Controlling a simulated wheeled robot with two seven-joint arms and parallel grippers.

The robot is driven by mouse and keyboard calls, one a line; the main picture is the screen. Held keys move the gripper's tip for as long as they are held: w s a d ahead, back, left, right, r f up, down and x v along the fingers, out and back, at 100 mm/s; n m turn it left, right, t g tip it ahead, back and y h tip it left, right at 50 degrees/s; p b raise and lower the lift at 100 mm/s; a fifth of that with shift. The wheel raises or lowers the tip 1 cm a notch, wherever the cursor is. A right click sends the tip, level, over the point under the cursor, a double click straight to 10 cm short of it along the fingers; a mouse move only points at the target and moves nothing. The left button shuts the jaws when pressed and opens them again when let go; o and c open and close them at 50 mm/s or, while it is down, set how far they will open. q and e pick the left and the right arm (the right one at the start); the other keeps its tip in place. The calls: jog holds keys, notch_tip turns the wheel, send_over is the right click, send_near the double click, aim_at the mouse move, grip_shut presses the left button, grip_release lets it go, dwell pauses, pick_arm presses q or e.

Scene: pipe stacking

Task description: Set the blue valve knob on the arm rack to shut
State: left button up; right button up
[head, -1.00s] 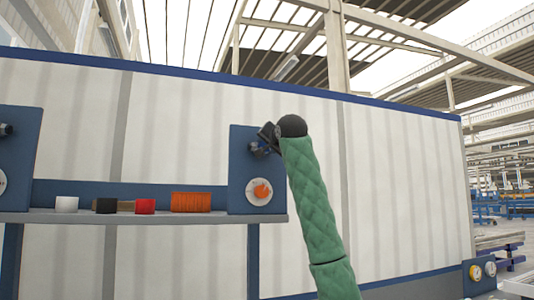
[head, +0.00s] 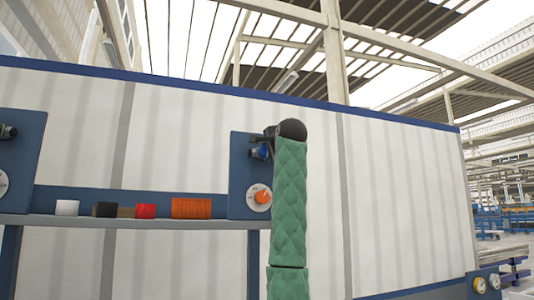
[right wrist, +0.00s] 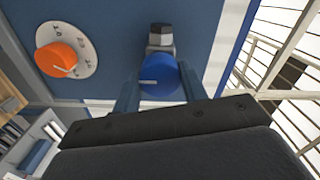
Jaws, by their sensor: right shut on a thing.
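The blue valve knob (right wrist: 160,76) sits on the blue rack panel in the right wrist view, below a grey and black fitting (right wrist: 160,36). It has a pale pointer line that lies roughly level, toward the left. My right gripper (right wrist: 160,88) has one finger on each side of the knob and is shut on it. In the head view the knob (head: 259,153) is partly hidden by my right gripper (head: 268,142) and green-sleeved arm. My left gripper is not in view.
An orange dial (right wrist: 60,58) on a white marked plate is beside the knob on the same panel (head: 240,170). A shelf (head: 130,221) to the left holds white, black, red and orange items. Another blue panel (head: 22,150) stands at far left.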

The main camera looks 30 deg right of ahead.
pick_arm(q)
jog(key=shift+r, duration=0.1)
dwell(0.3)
pick_arm(e)
jog(key=o, duration=1)
jog(key=shift+d, duration=0.1)
jog(key=shift+c, duration=0.2)
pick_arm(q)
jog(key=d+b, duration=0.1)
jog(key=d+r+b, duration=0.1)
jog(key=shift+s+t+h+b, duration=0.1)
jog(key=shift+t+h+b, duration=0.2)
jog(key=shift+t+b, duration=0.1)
pick_arm(e)
jog(key=v, duration=0.8)
jog(key=shift+w, duration=0.1)
